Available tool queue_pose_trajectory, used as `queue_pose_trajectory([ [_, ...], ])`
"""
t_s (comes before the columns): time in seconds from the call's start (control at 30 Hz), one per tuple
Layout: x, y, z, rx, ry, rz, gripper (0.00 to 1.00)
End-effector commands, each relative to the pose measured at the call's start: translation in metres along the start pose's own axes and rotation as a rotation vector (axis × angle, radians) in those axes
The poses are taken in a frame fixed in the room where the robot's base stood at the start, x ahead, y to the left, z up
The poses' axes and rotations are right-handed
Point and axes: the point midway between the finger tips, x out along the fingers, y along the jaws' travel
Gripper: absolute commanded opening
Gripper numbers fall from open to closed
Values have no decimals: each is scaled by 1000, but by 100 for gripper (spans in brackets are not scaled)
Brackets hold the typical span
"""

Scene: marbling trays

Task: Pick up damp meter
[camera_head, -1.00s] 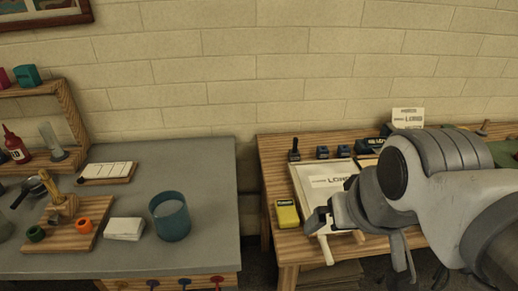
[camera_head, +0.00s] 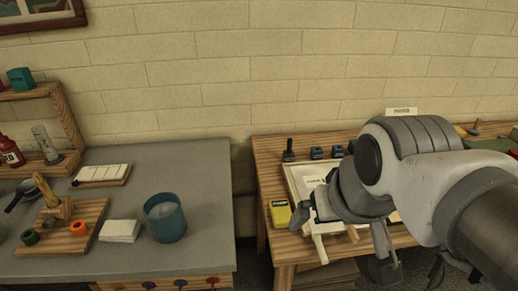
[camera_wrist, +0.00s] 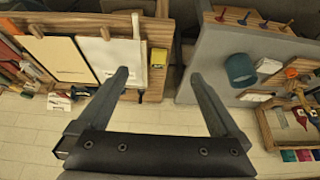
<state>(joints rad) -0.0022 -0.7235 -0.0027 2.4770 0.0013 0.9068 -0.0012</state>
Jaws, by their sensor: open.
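A small yellow device with a dark panel, which I take for the damp meter (camera_head: 280,213), lies near the left edge of the wooden table (camera_head: 271,164). It also shows in the wrist view (camera_wrist: 158,58), between and beyond the fingertips. My gripper (camera_head: 345,240) is open and empty. In the head view it is to the right of the yellow device, with one finger close beside it in the picture. In the wrist view my gripper (camera_wrist: 160,75) has its fingers wide apart, with nothing between the tips touching them.
A white tray (camera_head: 297,190) lies right of the yellow device, partly hidden by my arm. Small dark blocks (camera_head: 317,152) stand behind it. A gap separates the wooden table from the grey bench (camera_head: 200,165), which holds a blue-green pot (camera_head: 165,218) and a wooden board (camera_head: 90,220).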

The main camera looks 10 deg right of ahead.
Motion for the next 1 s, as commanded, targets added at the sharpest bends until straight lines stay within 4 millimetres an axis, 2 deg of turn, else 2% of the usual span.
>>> queue_pose_trajectory([
  [0.27,16,0,-55,5,-111,-19,100],
  [0.47,42,1,-100,8,-202,-26,100],
  [0.67,81,1,-141,8,-290,-24,100],
  [0.8,115,1,-164,5,-353,-20,100],
  [1.0,166,0,-188,-1,-431,-9,100],
])
